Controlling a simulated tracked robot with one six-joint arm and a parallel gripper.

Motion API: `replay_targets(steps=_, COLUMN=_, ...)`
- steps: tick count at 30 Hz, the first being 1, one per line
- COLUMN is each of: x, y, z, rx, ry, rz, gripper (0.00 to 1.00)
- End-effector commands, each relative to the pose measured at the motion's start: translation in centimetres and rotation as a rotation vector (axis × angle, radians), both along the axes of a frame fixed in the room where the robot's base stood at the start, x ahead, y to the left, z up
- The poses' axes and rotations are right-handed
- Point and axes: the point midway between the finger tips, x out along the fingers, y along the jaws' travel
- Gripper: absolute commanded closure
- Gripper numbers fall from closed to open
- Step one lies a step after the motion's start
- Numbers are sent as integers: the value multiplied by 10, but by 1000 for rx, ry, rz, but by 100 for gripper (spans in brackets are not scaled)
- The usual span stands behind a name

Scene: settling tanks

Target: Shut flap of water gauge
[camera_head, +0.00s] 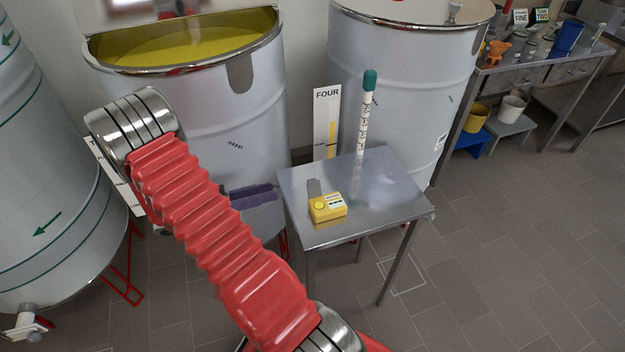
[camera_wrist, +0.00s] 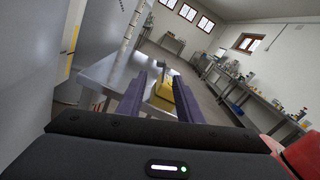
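The yellow water gauge (camera_head: 328,208) sits on a small steel table (camera_head: 385,190), near its left front part. A grey plate, which looks like its flap (camera_head: 314,188), stands up at its back left. My gripper (camera_head: 272,193) is left of the table, its purple fingers pointing towards the gauge and short of it. In the wrist view my gripper (camera_wrist: 159,77) has its fingers apart with nothing held. The gauge (camera_wrist: 165,88) shows beyond and between them, partly hidden by the right finger. The flap is not clear in that view.
A white marked tube with a green cap (camera_head: 364,115) stands upright at the table's back. A sign reading FOUR (camera_head: 327,122) is behind the table. Large tanks (camera_head: 225,120) close off the back and left. Floor (camera_head: 490,260) is clear to the right.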

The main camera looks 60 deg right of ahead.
Motion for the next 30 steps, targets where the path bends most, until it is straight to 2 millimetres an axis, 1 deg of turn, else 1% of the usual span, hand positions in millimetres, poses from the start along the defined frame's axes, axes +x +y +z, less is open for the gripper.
replay_targets(steps=8, x=-1, y=-1, z=0, rx=0, ry=-1, rz=-1, gripper=67)
replay_targets(steps=14, x=-12, y=-12, z=1, rx=-1, ry=-1, rz=-3, gripper=67)
replay_targets(steps=30, x=-70, y=-68, z=1, rx=0, ry=-1, rz=-6, gripper=67)
